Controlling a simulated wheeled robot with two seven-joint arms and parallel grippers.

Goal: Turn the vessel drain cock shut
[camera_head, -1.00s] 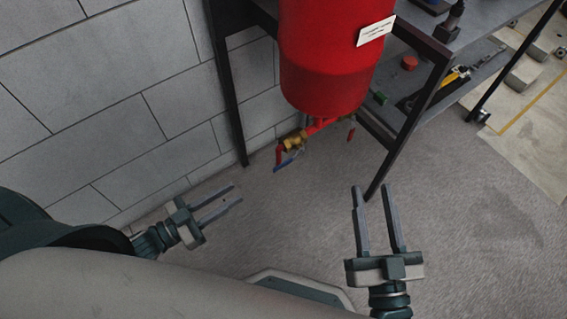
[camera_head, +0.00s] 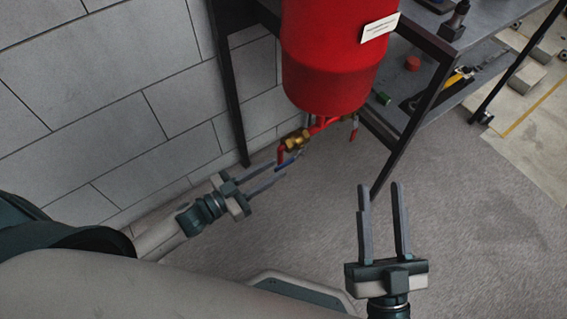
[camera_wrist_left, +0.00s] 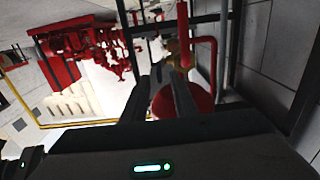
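The red vessel (camera_head: 330,65) hangs in the frame at the top middle of the head view. In the left wrist view my left gripper (camera_wrist_left: 162,78) shows two fingers apart, pointing toward the red vessel, with the lever hard to make out. My right gripper (camera_head: 380,187) is open and empty over the floor.
A dark frame leg (camera_head: 229,90) stands left of the vessel, against the grey block wall (camera_head: 110,80). Another leg (camera_head: 418,120) stands to the right. A shelf holds a red cap (camera_head: 412,63) and tools. The floor (camera_head: 480,220) at right is clear.

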